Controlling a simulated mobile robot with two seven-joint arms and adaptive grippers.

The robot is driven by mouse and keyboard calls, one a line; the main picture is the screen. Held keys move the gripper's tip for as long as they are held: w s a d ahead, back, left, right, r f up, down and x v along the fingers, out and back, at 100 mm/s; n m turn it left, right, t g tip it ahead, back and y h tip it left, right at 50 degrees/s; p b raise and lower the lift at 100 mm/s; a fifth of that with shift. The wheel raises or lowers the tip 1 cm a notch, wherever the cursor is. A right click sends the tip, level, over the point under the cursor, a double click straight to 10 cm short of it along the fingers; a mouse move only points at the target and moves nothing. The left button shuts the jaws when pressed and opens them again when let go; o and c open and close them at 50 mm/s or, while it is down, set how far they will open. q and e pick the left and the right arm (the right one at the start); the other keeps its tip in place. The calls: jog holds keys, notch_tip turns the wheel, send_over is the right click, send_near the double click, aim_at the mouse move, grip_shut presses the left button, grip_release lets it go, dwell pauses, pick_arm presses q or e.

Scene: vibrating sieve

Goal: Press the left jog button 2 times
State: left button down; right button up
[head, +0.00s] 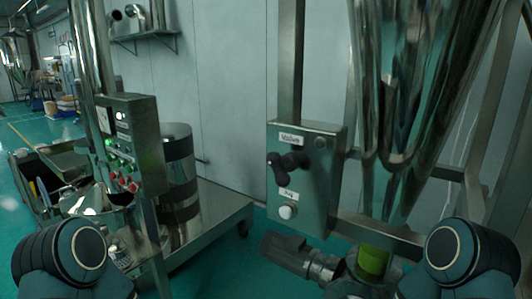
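A grey metal control box (305,180) is mounted on a steel post right of the middle in the head view. It carries a label reading "Valve", a black rotary switch (289,164), a smaller label that seems to read "Jog", and a round white button (287,212) below that label. The white button is unobstructed, with nothing touching it. Only dark rounded links of my two arms show, at the bottom left and bottom right corners. Neither gripper is in view.
A second control box (133,143) with green and red buttons stands on a post to the left, before a steel drum (180,175) on a wheeled platform (215,212). A steel hopper (415,100) hangs at right. A motor (290,252) sits below the valve box.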

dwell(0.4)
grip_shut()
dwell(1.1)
